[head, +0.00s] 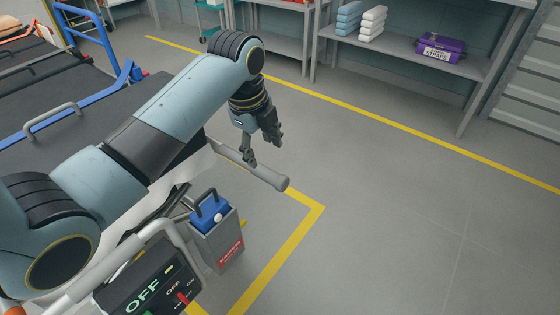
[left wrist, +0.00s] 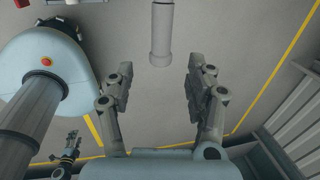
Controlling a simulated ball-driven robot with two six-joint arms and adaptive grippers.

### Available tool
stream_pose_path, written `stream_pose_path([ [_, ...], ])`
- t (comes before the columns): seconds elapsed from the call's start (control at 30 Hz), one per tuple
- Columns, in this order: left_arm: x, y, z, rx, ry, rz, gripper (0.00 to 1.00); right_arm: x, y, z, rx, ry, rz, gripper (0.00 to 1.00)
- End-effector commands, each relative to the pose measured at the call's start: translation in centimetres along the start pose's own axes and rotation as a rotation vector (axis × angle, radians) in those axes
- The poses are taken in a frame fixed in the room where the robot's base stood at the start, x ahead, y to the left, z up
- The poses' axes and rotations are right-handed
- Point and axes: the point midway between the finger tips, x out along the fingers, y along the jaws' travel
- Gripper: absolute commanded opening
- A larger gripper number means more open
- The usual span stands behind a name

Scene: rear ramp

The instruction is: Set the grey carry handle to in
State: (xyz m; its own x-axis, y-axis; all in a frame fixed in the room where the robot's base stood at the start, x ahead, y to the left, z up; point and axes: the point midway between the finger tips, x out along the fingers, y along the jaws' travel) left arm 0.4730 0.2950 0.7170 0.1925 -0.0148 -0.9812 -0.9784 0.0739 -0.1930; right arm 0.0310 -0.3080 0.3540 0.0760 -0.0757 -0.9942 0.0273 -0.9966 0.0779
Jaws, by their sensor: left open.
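The grey carry handle (head: 265,177) is a straight bar with a thicker rounded end. In the head view it sticks out to the right from the stretcher-like frame. In the left wrist view the handle (left wrist: 161,38) points down from the top edge, between the lines of the two fingers and apart from them. My left gripper (head: 264,150) is open and empty, close to the handle; it also shows in the left wrist view (left wrist: 159,85). What looks like my right gripper (left wrist: 69,147) shows small at lower left there; its fingers are too small to read. The handle's inner end is hidden behind my left arm.
A grey box with a blue canister (head: 209,213) stands below the handle. A dark panel reading OFF (head: 143,291) is at lower left. A shelf holds a purple case (head: 441,48). The grey floor right of the handle is clear, crossed by yellow lines.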

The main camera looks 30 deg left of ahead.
Motion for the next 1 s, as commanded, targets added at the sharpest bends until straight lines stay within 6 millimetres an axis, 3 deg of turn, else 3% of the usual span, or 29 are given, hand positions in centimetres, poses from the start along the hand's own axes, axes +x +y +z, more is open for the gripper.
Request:
stream_pose_path([
  [0.17,2.1,0.1,0.0,0.004,0.002,0.004,0.55,0.7,0.0,1.2,-0.001,-0.017,0.0,0.55],
  [0.4,7.1,0.1,0.0,0.003,0.001,0.005,0.55,2.2,-0.3,5.0,-0.004,-0.073,-0.001,0.55],
  [0.67,10.4,0.1,0.0,0.004,0.001,0.002,0.55,3.5,-0.7,3.9,-0.002,-0.054,-0.004,0.55],
  [1.0,10.8,0.0,0.0,0.003,0.0,0.0,0.55,3.6,-0.9,3.1,0.0,-0.042,-0.007,0.55],
])
